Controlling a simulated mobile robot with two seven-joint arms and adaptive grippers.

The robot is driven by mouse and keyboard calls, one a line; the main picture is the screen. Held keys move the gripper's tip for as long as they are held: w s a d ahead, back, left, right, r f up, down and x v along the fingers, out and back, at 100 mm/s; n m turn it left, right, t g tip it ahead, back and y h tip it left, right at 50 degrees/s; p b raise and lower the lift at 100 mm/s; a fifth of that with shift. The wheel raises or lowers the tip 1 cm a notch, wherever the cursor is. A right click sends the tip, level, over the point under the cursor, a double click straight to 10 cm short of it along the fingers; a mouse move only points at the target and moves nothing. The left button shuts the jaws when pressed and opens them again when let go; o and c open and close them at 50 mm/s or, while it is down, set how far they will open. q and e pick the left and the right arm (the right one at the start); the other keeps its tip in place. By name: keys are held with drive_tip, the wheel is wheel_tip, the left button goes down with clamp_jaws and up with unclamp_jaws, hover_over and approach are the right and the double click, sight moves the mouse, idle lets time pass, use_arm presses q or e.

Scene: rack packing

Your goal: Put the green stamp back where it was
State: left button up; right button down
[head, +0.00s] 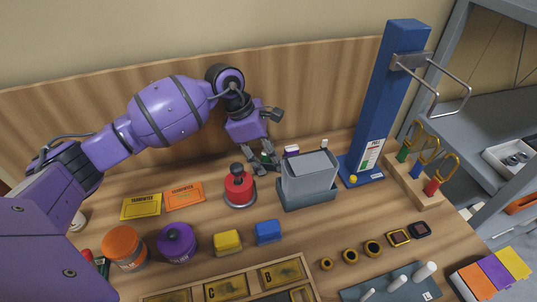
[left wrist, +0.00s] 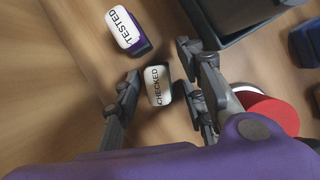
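The green stamp shows in the head view as a small dark green piece (head: 266,157) between the fingers of my left gripper (head: 264,163), behind the red bell-like object. In the left wrist view a stamp with a white top marked CHECKED (left wrist: 158,85) lies between the fingers of my left gripper (left wrist: 157,96). A gap shows on each side of it, so the gripper looks open around it. The stamp's lower part is mostly hidden. A purple stamp marked TESTED (left wrist: 128,30) stands beside it and also shows in the head view (head: 291,150). My right gripper is out of view.
The red object (head: 239,187) stands close in front of my left gripper. A grey bin (head: 308,178) is just right of it. A blue post (head: 382,110) stands further right. Yellow (head: 228,242) and blue (head: 268,232) blocks lie in front. The wooden back panel (head: 310,100) is close behind.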

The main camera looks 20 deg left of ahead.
use_arm(q)
drive_tip(key=shift+r, duration=0.1)
drive_tip(key=shift+w+r, duration=0.1)
drive_tip(key=shift+r, duration=0.2)
drive_tip(key=v, duration=1.1)
drive_tip(key=shift+a+r+b, duration=0.2)
drive_tip(key=shift+r+b, duration=0.05)
drive_tip(key=shift+b, duration=0.05)
drive_tip(key=shift+f, duration=0.1)
